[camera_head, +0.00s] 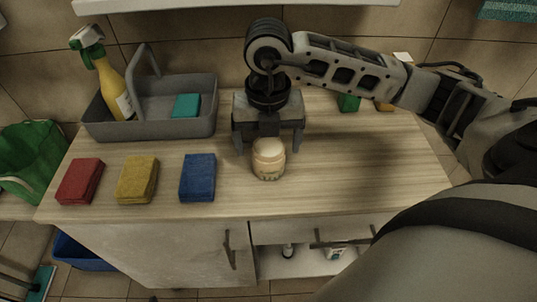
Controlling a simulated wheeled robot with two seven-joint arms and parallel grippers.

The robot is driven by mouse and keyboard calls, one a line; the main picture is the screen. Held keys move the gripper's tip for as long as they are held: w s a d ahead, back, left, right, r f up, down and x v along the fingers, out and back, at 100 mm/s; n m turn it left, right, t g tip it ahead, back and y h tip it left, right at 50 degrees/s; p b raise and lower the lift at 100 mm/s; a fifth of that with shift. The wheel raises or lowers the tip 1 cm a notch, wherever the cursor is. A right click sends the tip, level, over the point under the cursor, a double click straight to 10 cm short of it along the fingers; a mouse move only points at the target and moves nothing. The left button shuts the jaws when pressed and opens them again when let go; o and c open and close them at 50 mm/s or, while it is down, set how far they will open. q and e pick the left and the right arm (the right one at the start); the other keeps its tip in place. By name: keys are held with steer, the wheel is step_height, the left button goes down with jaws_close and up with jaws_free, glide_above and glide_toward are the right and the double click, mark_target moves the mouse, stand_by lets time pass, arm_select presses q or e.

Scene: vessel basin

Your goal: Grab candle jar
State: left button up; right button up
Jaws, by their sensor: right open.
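The candle jar (268,160), small and cream with a pale lid, stands upright on the wooden counter near its front middle. My right gripper (269,147) points down over the jar from behind, its arm coming in from the right. Its two fingers are apart, one toward each side of the jar's upper part. I cannot tell whether either finger touches the jar. My left gripper is not in view.
A red sponge (80,181), a yellow sponge (138,180) and a blue sponge (198,178) lie left of the jar. A grey caddy (204,123) with a spray bottle (115,91) stands behind them. The counter (350,160) right of the jar is clear.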

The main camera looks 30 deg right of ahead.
mark_target(269, 145)
step_height(269, 145, down, 3)
steer(key=shift+s+f, duration=0.1)
steer(key=shift+f, duration=0.1)
steer(key=shift+c, duration=0.4)
steer(key=c, duration=1.1)
steer(key=shift+r, duration=0.15)
